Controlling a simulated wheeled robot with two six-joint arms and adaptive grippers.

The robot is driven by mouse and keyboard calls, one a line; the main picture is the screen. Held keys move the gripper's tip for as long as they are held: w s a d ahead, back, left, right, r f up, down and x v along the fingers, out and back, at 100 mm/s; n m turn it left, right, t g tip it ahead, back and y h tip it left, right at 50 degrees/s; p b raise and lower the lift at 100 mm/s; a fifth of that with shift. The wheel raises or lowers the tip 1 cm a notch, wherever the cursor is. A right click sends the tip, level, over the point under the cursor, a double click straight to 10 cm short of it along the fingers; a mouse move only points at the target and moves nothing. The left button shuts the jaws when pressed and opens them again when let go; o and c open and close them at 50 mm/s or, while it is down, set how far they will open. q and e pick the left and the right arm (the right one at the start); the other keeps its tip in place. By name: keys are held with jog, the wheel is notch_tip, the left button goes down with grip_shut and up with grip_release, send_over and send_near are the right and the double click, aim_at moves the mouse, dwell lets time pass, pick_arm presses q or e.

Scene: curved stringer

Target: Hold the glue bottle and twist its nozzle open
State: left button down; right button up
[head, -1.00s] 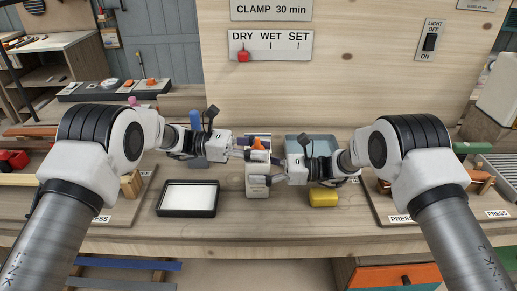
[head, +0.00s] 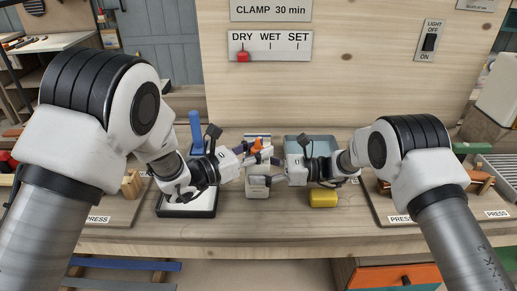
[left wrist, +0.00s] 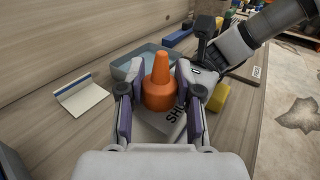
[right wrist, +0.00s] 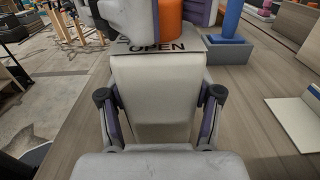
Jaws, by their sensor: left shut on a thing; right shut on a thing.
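The glue bottle (head: 257,190) has a cream body and stands upright on the bench. Its orange cone-shaped nozzle (left wrist: 161,72) is on top. My left gripper (left wrist: 159,88) has one finger on each side of the nozzle base and is shut on it. My right gripper (right wrist: 158,100) is shut on the bottle's body from the right, and the body fills the space between its fingers. The word OPEN shows on the bottle's top in the right wrist view. Part of a word starting SH shows in the left wrist view. The left hand partly hides the bottle's top in the head view.
A black-rimmed white tray (head: 203,210) lies under my left wrist. A yellow object (head: 323,198) lies front right of the bottle, and a blue-grey bin (head: 320,143) stands behind. A blue post (head: 196,130) stands back left. PRESS boards flank the area.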

pick_arm(q)
jog(key=shift+n+t+y, duration=0.4)
jog(key=shift+t, duration=0.1)
pick_arm(e)
jog(key=shift+f, duration=0.1)
pick_arm(q)
jog(key=c, duration=0.7)
grip_release()
jog(key=shift+c, duration=0.2)
jog(key=v, duration=1.2)
pick_arm(e)
jog(key=o, duration=1.8)
jog(key=shift+c, duration=0.2)
